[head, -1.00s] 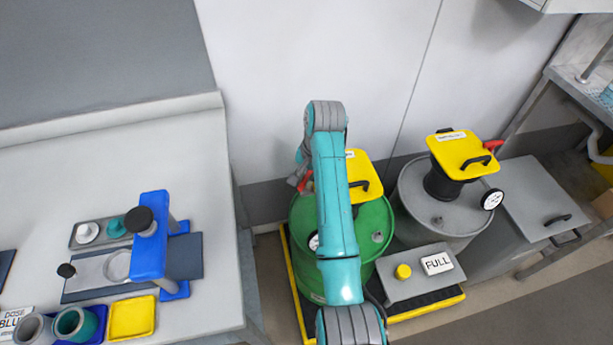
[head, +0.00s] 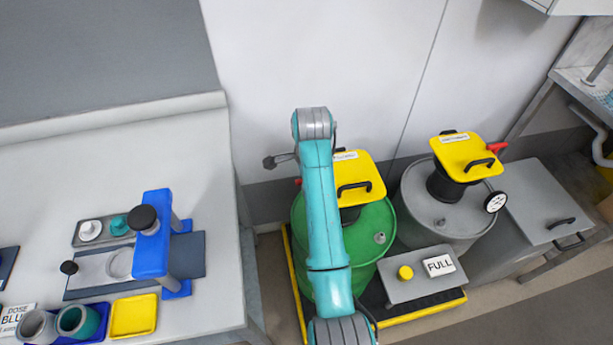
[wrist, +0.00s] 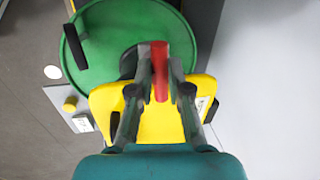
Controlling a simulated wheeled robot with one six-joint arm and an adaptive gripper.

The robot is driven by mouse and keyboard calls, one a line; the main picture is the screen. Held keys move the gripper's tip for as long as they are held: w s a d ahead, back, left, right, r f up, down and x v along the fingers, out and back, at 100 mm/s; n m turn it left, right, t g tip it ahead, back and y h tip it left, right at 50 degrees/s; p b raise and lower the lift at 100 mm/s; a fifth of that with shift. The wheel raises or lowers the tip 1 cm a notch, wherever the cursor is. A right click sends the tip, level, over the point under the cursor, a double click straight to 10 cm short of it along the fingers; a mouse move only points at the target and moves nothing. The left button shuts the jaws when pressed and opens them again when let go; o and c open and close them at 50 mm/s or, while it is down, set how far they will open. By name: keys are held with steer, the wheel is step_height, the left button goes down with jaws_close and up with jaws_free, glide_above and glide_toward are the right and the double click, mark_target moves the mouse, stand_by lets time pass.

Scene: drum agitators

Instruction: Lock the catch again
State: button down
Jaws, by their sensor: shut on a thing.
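The green drum (head: 372,235) has a yellow lid (head: 370,170) with a black handle; the drum also shows in the wrist view (wrist: 120,25). A red catch (wrist: 160,75) sticks up between my gripper's fingers (wrist: 159,52), which are shut on it, over the yellow lid (wrist: 145,125). In the head view only a small red piece (head: 298,181) shows at the lid's left edge. My arm hides the gripper and most of the catch there. I cannot tell whether the catch is locked.
A grey drum (head: 415,205) with its own yellow lid (head: 468,153) and red catch (head: 498,147) stands at right. A bench (head: 215,290) with a blue press (head: 152,240) is at left.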

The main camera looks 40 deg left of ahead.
steer(key=shift+m, duration=0.4)
steer(key=c, duration=1.1)
jaws_free()
steer(key=r, duration=0.5)
steer(key=s+d+r, duration=0.1)
steer(key=r, duration=0.1)
steer(key=shift+r, duration=0.15)
